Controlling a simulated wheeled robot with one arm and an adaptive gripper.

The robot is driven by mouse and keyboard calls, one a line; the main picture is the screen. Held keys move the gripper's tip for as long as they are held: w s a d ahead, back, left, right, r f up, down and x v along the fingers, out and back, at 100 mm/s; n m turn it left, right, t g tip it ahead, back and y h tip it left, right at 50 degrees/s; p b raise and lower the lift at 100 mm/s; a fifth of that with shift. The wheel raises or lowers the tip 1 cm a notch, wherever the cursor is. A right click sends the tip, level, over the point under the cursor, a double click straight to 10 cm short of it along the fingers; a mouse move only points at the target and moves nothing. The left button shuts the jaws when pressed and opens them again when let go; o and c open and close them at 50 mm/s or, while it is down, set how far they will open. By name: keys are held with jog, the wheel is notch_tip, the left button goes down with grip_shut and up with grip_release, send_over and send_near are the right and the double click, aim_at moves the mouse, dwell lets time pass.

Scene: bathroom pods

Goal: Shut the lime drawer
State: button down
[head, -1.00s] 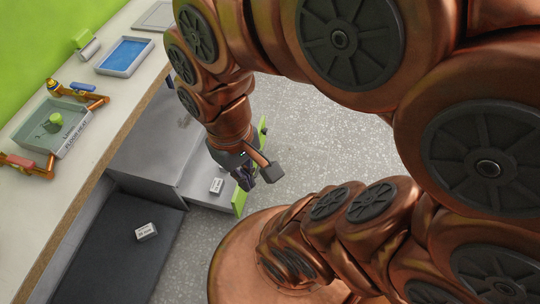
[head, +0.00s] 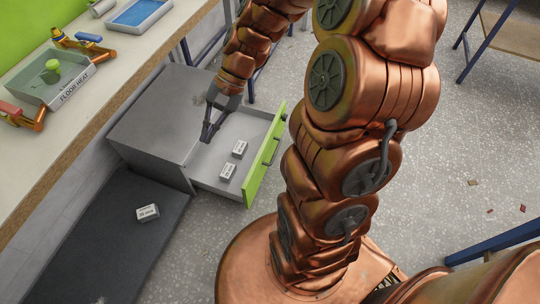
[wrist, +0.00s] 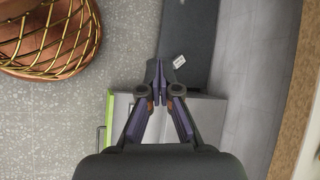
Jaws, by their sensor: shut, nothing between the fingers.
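The lime drawer (head: 266,155) stands pulled out of a grey cabinet (head: 150,125). Its lime front has a handle on the outer side, and two small white labelled boxes (head: 228,171) lie inside. In the wrist view a strip of the lime front (wrist: 109,120) shows left of the fingers. My gripper (head: 207,140) is shut and empty. It points down near where the drawer's inside meets the cabinet, behind the lime front. I cannot tell its exact height or whether it touches anything. In the wrist view my fingertips (wrist: 160,98) are together.
A dark mat (head: 105,235) in front of the cabinet bears a white labelled box (head: 147,213). A counter (head: 100,85) with a "FLOOR HEAT" tray (head: 70,90) runs along the left.

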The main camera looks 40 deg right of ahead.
jog(key=w+d+f+m+t+y+b, duration=0.1)
jog(key=w+d+f+m+t+b, duration=0.3)
jog(key=d+f, duration=0.55)
jog(key=w+d+f+m+t+y+b, duration=0.2)
jog(key=w+d+f+m+b, duration=0.45)
jog(key=f, duration=0.55)
jog(key=s+d+f+m+t+h+b, duration=0.2)
jog(key=s+d+f+m+t+b, duration=0.3)
jog(key=d+f, duration=0.65)
jog(key=s+d+f+m+h+b, duration=0.1)
jog(key=d+f+m+h+b, duration=0.2)
jog(key=d+f+m, duration=0.85)
jog(key=n+b, duration=0.4)
jog(key=n, duration=0.1)
send_near(264, 150)
jog(key=x, duration=0.4)
jog(key=f+x, duration=0.1)
jog(key=x, duration=0.1)
jog(key=shift+s+d, duration=0.3)
jog(key=shift+w+a+r+b, duration=0.1)
jog(key=shift+w+a+b, duration=0.2)
jog(key=shift+w, duration=0.3)
